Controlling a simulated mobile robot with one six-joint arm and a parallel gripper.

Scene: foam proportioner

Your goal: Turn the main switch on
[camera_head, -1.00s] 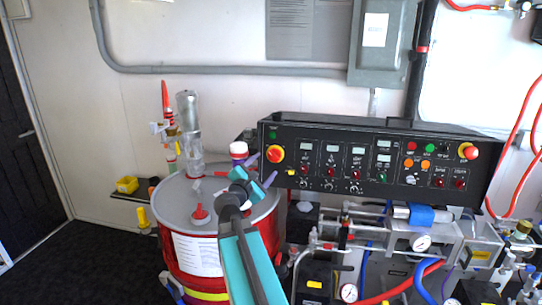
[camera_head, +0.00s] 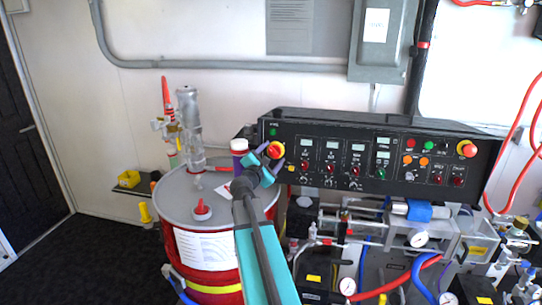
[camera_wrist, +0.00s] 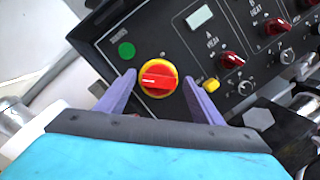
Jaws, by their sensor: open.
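The main switch is a red rotary knob on a yellow round plate (camera_head: 276,149) at the left end of the black control panel (camera_head: 340,192). In the wrist view the red knob (camera_wrist: 157,79) sits between my two purple fingers, its grip bar lying roughly across the picture. My gripper (camera_head: 268,160) is open, with one finger on each side of the switch in the wrist view (camera_wrist: 160,80). The fingers look apart from the knob; their exact depth to the panel cannot be told. In the head view my gripper partly covers the area below the switch.
A green round button (camera_wrist: 127,51) and a small yellow button (camera_wrist: 211,84) flank the switch. Red knobs (camera_wrist: 232,60) lie farther right. Pipes and gauges (camera_head: 418,240) crowd below.

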